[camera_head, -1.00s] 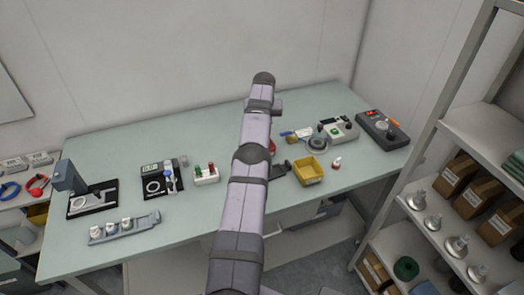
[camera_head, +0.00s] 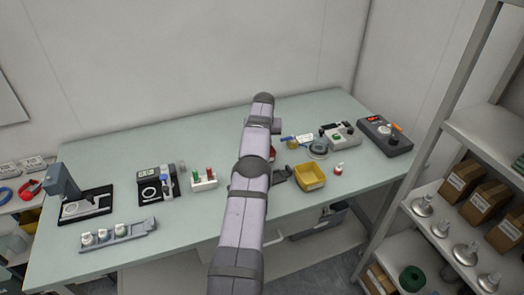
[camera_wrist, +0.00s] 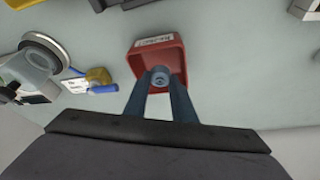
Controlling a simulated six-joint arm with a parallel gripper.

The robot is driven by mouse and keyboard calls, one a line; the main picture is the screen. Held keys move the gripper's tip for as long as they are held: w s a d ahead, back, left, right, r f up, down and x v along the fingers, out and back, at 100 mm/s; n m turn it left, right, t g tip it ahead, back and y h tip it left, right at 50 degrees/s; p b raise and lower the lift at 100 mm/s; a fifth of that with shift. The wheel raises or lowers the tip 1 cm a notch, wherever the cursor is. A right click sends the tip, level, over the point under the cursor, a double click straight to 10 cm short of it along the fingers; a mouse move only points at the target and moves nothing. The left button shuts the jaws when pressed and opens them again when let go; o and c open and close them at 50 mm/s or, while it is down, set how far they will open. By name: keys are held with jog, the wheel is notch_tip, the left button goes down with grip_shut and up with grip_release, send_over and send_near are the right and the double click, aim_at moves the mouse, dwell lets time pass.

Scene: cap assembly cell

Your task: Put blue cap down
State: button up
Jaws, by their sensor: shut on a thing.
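In the wrist view, my gripper (camera_wrist: 160,84) is shut on the small round blue cap (camera_wrist: 160,76), which sits between the two fingertips. Behind the cap in that view is a red bin (camera_wrist: 137,62) with a white label, and the cap overlaps the bin's opening. I cannot tell whether the cap touches the bin. In the head view, my arm hides the gripper and the cap, and only a sliver of the red bin (camera_head: 272,153) shows beside the arm.
A rack with red and green tops (camera_head: 204,182) is left. The bench's back left is clear.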

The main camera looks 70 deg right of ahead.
notch_tip(320, 180, down, 3)
jog(key=shift+f+p, duration=0.2)
jog(key=shift+p, duration=0.3)
jog(key=shift+f, duration=0.15)
jog(key=shift+f+b, duration=0.25)
jog(key=shift+b, duration=0.2)
jog(key=o, duration=0.4)
jog(key=shift+c, duration=0.2)
jog(key=shift+o, duration=0.4)
jog(key=shift+r, duration=0.15)
jog(key=shift+r+p, duration=0.35)
jog(key=shift+p, duration=0.1)
jog(key=b+v, duration=0.4)
jog(key=v, duration=0.7)
jog(key=shift+a+r, duration=0.2)
jog(key=shift+r, duration=0.15)
